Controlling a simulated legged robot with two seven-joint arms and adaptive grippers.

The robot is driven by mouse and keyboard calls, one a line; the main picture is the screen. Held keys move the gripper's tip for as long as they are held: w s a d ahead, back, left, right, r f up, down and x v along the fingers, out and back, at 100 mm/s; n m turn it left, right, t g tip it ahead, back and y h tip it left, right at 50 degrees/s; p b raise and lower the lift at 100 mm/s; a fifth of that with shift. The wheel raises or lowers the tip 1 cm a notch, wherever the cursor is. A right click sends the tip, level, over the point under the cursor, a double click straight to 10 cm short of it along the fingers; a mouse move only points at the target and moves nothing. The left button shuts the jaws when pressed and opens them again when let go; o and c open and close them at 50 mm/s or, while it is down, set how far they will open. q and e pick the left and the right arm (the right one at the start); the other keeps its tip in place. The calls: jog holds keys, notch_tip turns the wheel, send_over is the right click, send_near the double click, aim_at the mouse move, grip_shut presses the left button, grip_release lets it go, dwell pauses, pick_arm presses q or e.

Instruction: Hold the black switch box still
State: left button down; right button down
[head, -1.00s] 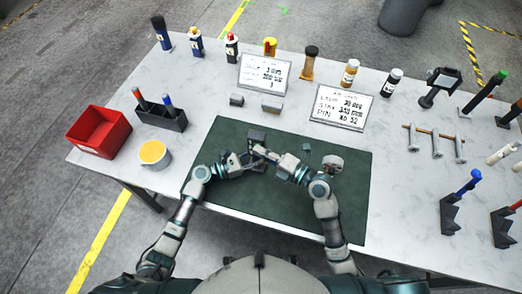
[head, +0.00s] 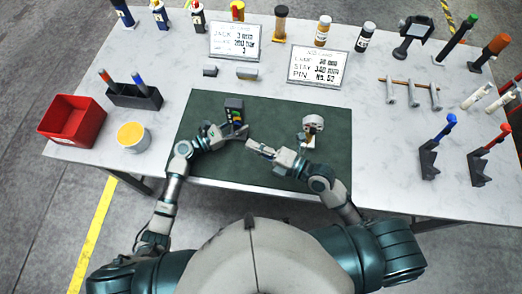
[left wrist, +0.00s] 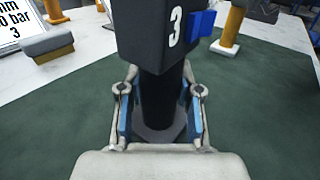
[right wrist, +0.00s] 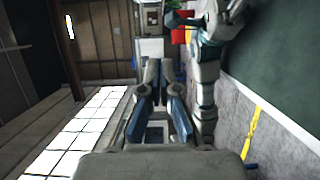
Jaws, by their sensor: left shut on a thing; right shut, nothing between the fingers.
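The black switch box (head: 234,105) stands upright on a dark post near the middle of the green mat, with small coloured parts on its face. In the left wrist view the box (left wrist: 150,30) shows a white 3 and a blue part at its right. My left gripper (head: 220,133) is shut on the dark post (left wrist: 160,100) under the box, one finger on each side (left wrist: 160,110). My right gripper (head: 252,145) is shut and empty, just in front and to the right of the box, apart from it. The right wrist view shows its fingers (right wrist: 160,105) with nothing between them.
Two sign cards (head: 236,41) (head: 318,65) and small grey blocks lie behind the mat. A red bin (head: 72,121) and a yellow-topped tub (head: 132,137) stand at left.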

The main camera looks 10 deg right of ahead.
jog(key=shift+s+d, duration=0.4)
jog(key=shift+s, duration=0.25)
jog(key=shift+s+d, duration=0.4)
jog(key=shift+s, duration=0.25)
pick_arm(q)
jog(key=c, duration=0.7)
grip_release()
